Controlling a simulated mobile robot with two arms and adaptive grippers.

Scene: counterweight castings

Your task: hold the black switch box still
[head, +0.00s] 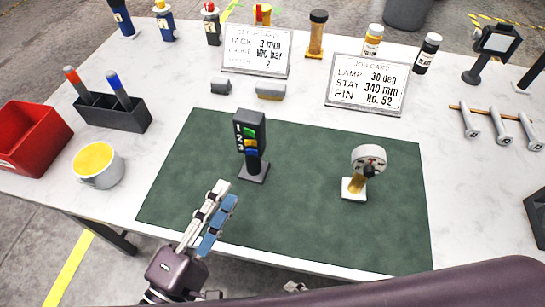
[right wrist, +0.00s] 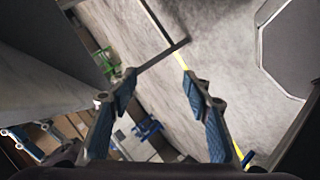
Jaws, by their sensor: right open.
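The black switch box (head: 248,132) stands upright on its dark base on the green mat (head: 310,205), left of the mat's middle. Its front shows the numbers 1, 2, 3 beside green, yellow and blue switches. My left gripper (head: 228,191) is in front of it, lower left of the base in the head view, pointing toward it. Its two fingers look parted, with one blue inner pad showing and nothing between them. It appears apart from the box. My right gripper (right wrist: 159,75) is open and empty in the right wrist view, over the floor; the box does not show there.
A round-dial gauge (head: 368,165) stands right of the box on the mat. Two sign cards (head: 257,50) (head: 368,84) and two grey blocks (head: 270,91) are behind. A pen holder (head: 115,110), yellow-filled cup (head: 97,165) and red bin (head: 32,139) are left. The mat between box and gauge is clear.

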